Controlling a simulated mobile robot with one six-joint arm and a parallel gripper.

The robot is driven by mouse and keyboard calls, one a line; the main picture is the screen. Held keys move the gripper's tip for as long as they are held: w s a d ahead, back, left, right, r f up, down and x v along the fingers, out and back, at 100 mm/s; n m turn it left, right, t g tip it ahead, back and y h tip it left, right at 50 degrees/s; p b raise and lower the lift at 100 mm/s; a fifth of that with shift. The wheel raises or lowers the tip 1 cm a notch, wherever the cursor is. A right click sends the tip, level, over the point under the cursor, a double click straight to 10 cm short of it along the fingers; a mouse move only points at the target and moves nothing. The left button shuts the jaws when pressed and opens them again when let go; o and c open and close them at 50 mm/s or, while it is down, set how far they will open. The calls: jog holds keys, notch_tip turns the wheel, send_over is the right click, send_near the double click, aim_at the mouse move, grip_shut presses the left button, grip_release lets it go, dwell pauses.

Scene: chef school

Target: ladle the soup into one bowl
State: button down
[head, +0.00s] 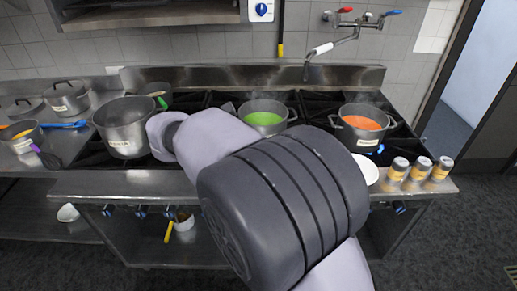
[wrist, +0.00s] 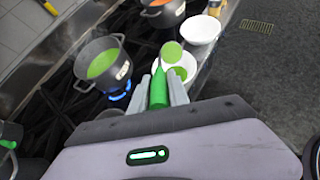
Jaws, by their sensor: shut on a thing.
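A steel pot of green soup (head: 264,119) stands on the stove behind my arm. It also shows at the left in the wrist view (wrist: 102,63), over a blue flame. In the wrist view my gripper (wrist: 164,90) is shut on the green handle of a ladle (wrist: 158,88). The ladle's round green end is just beyond the fingers, above or beside a white bowl (wrist: 187,73) with green in it. I cannot tell whether they touch. A second white bowl (wrist: 203,30) looks empty. One white bowl edge (head: 367,170) shows in the head view; my arm hides the gripper there.
A pot of orange soup (head: 362,124) stands right on the stove, a large pot (head: 124,125) left. Several labelled jars (head: 420,169) line the counter's right end. A faucet (head: 335,45) hangs over the back. Lidded pots (head: 67,97) crowd the left counter.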

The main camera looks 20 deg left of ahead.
jog(key=s+a+f+t+h+b, duration=0.1)
jog(key=f+t+b, duration=0.3)
jog(key=f, duration=0.5)
jog(key=s+a+f+n+t+h+b, duration=0.1)
jog(key=f+t+h+b, duration=0.3)
jog(key=f+b, duration=0.4)
jog(key=shift+s+a+f+t, duration=0.3)
jog(key=shift+s+a+f, duration=0.2)
jog(key=shift+s+f, duration=0.3)
